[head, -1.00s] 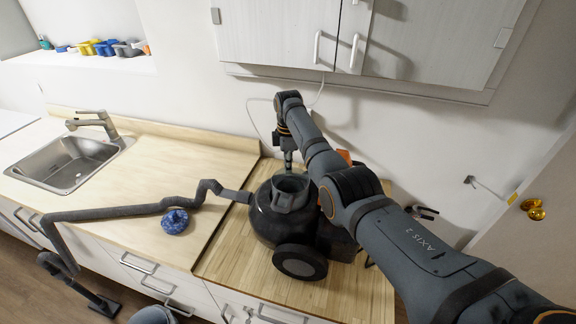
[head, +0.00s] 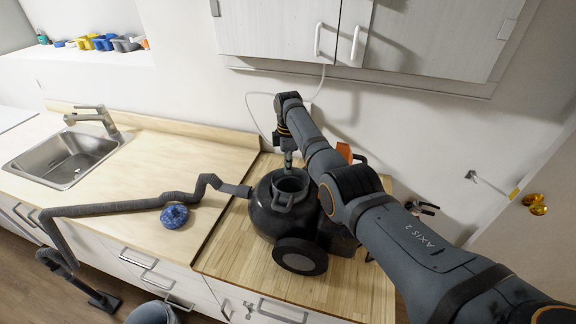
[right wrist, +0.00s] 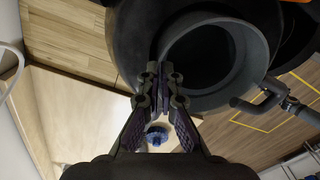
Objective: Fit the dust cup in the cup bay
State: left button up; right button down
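The dust cup (head: 292,184) is a grey, open-topped round cup. It sits upright in the opening on top of the dark vacuum cleaner (head: 262,217), its rim standing a little above the body. The cup bay beneath is hidden by the cup. My right gripper (head: 288,168) reaches down to the cup's back rim. In the right wrist view its fingertips (right wrist: 160,76) are close together with the rim of the cup (right wrist: 245,50) between them. Whether the cup is fully seated cannot be told. My left gripper is not in view.
The vacuum stands on a wooden board (head: 240,262). Its grey hose (head: 120,209) runs left across the counter, past a blue mottled round object (head: 174,216). A sink (head: 68,160) is at the left. Wall cabinets (head: 400,40) hang above my right arm.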

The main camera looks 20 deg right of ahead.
jog(key=shift+f+b, duration=0.45)
jog(key=shift+f, duration=0.4)
jog(key=c, duration=1.4)
grip_release()
jog(key=shift+r, duration=0.1)
jog(key=shift+c, duration=0.2)
notch_tip(320, 180, up, 12)
